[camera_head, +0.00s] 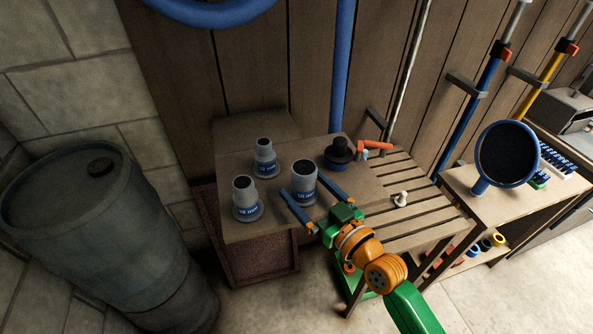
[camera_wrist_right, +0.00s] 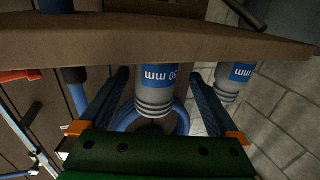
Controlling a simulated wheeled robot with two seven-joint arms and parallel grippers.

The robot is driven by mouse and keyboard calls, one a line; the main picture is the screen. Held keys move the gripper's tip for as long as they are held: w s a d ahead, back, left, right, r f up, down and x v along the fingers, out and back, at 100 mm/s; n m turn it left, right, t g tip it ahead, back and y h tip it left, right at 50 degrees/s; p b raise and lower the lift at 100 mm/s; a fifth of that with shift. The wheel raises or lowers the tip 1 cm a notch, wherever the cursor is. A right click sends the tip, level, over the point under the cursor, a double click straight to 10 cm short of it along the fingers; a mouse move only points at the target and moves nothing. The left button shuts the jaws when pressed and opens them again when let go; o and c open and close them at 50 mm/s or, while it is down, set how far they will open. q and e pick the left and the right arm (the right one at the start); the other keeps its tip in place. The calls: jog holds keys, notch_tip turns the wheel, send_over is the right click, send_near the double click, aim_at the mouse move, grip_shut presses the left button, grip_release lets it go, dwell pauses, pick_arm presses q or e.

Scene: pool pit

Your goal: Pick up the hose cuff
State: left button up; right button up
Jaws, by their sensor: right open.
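Three grey hose cuffs with blue size labels stand upright on the wooden bench. The right cuff (camera_head: 304,174) is the widest; the others are the front left cuff (camera_head: 245,190) and the back cuff (camera_head: 265,150). My right gripper (camera_head: 301,184) is open, its blue fingers either side of the right cuff. In the right wrist view, a cuff (camera_wrist_right: 156,98) labelled 50 mm shows upside down between the open fingers (camera_wrist_right: 160,75), with gaps at both sides. Another cuff (camera_wrist_right: 233,88) stands outside them. My left gripper is not in view.
A black-topped blue piece (camera_head: 338,152), a red-handled tool (camera_head: 374,148) and a small white fitting (camera_head: 401,198) lie to the right on the bench (camera_head: 230,230). A large drum (camera_head: 95,220) stands left. A round blue-rimmed net (camera_head: 507,153) is far right.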

aim_at(297, 163)
jog(key=x, duration=0.5)
jog(key=shift+w+d, duration=0.1)
jog(key=shift+w, duration=0.2)
jog(key=shift+s+d+r, duration=0.15)
jog(key=shift+s, duration=0.1)
jog(key=c, duration=1.5)
jog(key=shift+w+r, duration=0.1)
jog(key=shift+r, duration=0.1)
notch_tip(297, 163, up, 3)
jog(key=shift+p, duration=0.45)
jog(key=s+r+p, duration=0.1)
jog(key=r, duration=0.1)
jog(key=s+r+p, duration=0.1)
jog(key=s+r, duration=0.1)
jog(key=shift+s+a+r, duration=0.25)
jog(key=s+r, duration=0.1)
jog(key=s, duration=0.2)
jog(key=s+r, duration=0.2)
jog(key=s, duration=0.2)
jog(key=s+a+r, duration=0.1)
jog(key=s+r, duration=0.1)
jog(key=s, duration=0.1)
jog(key=shift+s, duration=0.25)
jog(key=shift+r, duration=0.1)
